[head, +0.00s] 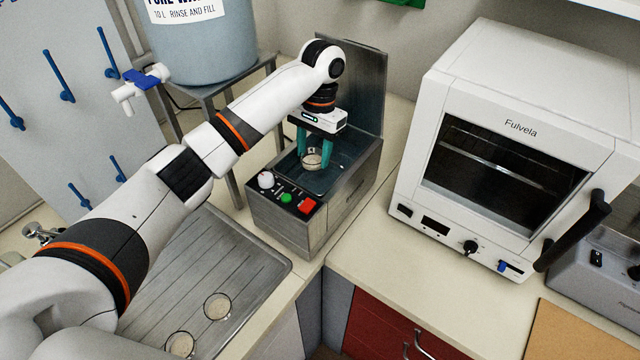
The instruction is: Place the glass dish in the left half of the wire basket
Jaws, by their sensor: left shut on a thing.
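The small round glass dish (311,159) is held between the teal fingers of my left gripper (314,153), which is shut on it. The dish is over or inside the open tank of the metal bath (348,183); its exact height is hard to tell. The wire basket cannot be made out clearly; it may lie in the dark tank below the gripper. Two more round glass dishes (217,306) (180,344) lie on the ribbed metal drainboard at the lower left. My right gripper is not in view.
The bath's lid (357,85) stands raised at its back. The bath's front has a white knob, a green button and a red switch (307,206). A white oven (510,150) stands to the right. A blue-grey water tank (200,40) stands behind on a metal stand. Counter between bath and oven is clear.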

